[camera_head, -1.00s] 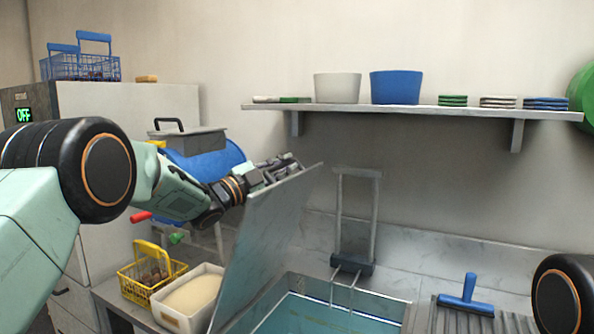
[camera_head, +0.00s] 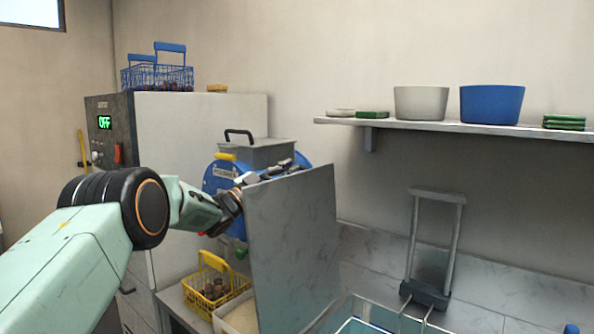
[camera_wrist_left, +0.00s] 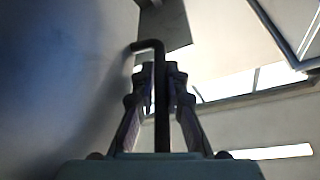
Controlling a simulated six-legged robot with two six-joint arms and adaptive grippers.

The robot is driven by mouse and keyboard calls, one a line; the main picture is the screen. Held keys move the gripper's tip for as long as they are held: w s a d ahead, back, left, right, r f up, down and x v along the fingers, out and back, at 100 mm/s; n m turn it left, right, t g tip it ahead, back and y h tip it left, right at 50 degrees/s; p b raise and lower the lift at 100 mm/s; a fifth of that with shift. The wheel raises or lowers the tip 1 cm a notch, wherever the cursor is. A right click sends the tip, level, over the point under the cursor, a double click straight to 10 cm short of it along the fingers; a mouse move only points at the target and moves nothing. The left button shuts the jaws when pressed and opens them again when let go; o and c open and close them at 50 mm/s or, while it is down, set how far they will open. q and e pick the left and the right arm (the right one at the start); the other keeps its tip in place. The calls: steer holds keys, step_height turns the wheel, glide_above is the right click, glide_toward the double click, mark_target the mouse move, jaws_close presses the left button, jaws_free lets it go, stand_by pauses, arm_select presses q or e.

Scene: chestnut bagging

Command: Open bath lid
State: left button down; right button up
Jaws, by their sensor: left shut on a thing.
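The bath lid (camera_head: 295,245) is a grey metal panel standing nearly upright at the left side of the bath (camera_head: 360,326), whose blue water shows at the bottom edge of the head view. My left gripper (camera_head: 272,172) is at the lid's top edge, behind it and partly hidden by it. In the left wrist view the fingers (camera_wrist_left: 155,95) are closed on a dark bent bar, the lid handle (camera_wrist_left: 160,70). My right gripper is not in view.
A yellow basket (camera_head: 212,285) of chestnuts and a pale bin (camera_head: 236,318) stand left of the lid. A blue drum machine (camera_head: 222,172) is behind my gripper. A metal lift frame (camera_head: 432,250) stands behind the bath. A shelf (camera_head: 450,127) with tubs is on the wall.

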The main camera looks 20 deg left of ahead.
arm_select(q)
steer(key=shift+d+r, duration=0.1)
steer(key=shift+r, duration=0.1)
steer(key=shift+a+f, duration=0.1)
steer(key=shift+a, duration=0.15)
steer(key=c, duration=1.8)
jaws_free()
steer(key=shift+o, duration=0.7)
steer(key=shift+d, duration=0.2)
steer(key=shift+s+a+f, duration=0.25)
steer(key=shift+a, duration=0.15)
steer(key=v, duration=1.1)
steer(key=shift+s+d, duration=0.2)
steer(key=shift+d, duration=0.05)
steer(key=shift+a, duration=0.1)
